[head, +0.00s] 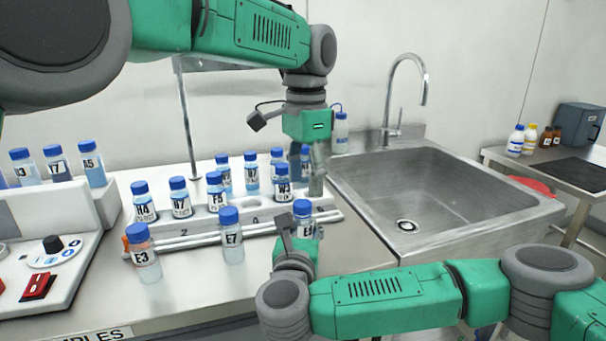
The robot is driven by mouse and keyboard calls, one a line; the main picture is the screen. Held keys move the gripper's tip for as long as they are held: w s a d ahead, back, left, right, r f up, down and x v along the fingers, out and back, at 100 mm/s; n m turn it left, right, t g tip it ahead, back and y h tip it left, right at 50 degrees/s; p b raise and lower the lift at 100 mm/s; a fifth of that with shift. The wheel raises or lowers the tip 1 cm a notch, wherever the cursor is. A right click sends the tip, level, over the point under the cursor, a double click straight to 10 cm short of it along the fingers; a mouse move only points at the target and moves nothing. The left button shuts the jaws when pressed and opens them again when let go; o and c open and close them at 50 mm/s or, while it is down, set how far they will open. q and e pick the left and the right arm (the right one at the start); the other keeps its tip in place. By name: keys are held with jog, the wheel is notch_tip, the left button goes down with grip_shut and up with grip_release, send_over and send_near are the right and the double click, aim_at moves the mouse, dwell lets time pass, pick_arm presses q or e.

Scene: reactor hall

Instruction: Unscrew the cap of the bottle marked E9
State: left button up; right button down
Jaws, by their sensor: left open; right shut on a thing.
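A bottle with a blue cap (302,208) is gripped by my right gripper (298,238), low at the front edge of the bench. Its label is mostly covered by the fingers; an E seems to show, and the number cannot be read. My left gripper (312,178) points down above and slightly behind this bottle, open, apart from its cap. Bottles behind partly overlap with the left gripper's fingers. The capped bottle E7 (232,242) stands on the bench to the left, and the capped bottle E3 (142,262) stands further left.
A rack (205,222) holds several blue-capped bottles behind. More bottles stand in a white holder (95,205) at left, near a control panel (45,262). A steel sink (440,205) with a tall tap (405,95) lies right. Bare bench (195,285) is in front.

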aim_at(302, 203)
pick_arm(q)
jog(key=m, duration=0.2)
jog(key=r+m, duration=0.1)
jog(key=m, duration=0.1)
jog(key=shift+r, duration=0.15)
pick_arm(e)
jog(key=shift+f, duration=0.1)
pick_arm(q)
jog(key=m, duration=0.1)
jog(key=r+m, duration=0.1)
jog(key=m, duration=0.1)
jog(key=shift+w+a+r, duration=0.15)
jog(key=shift+a+r, duration=0.05)
jog(key=shift+r, duration=0.05)
jog(key=shift+f, duration=3.9)
grip_shut()
